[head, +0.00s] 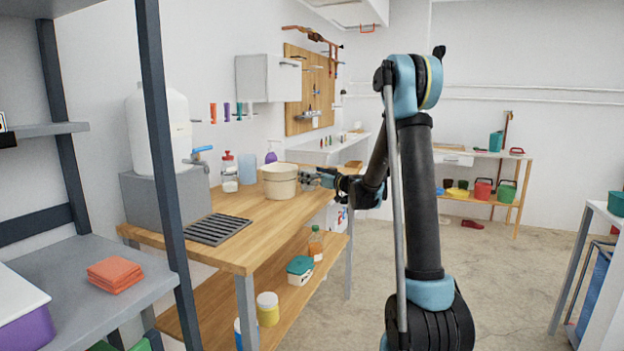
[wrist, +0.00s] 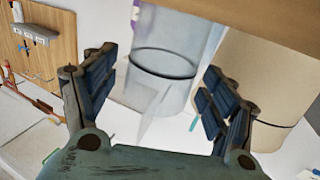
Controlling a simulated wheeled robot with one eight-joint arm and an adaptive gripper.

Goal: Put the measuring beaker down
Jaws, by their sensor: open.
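The measuring beaker (wrist: 165,62) is a clear, bluish cylinder with a dark band. In the wrist view it lies between the two spread fingers of my gripper (wrist: 155,95), with visible space beside them. In the head view my gripper (head: 318,178) is at the right end of the wooden table (head: 225,204), just right of a cream pot (head: 279,190). The beaker is small and partly hidden there. In the wrist view its far end meets the wooden surface (wrist: 265,14); I cannot tell whether it rests fully on it.
The cream pot also stands close beside the right finger in the wrist view (wrist: 262,75). A black rack (head: 218,229), a white tank (head: 160,130) and several bottles stand farther left. A grey shelf post (head: 160,150) rises at the near left.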

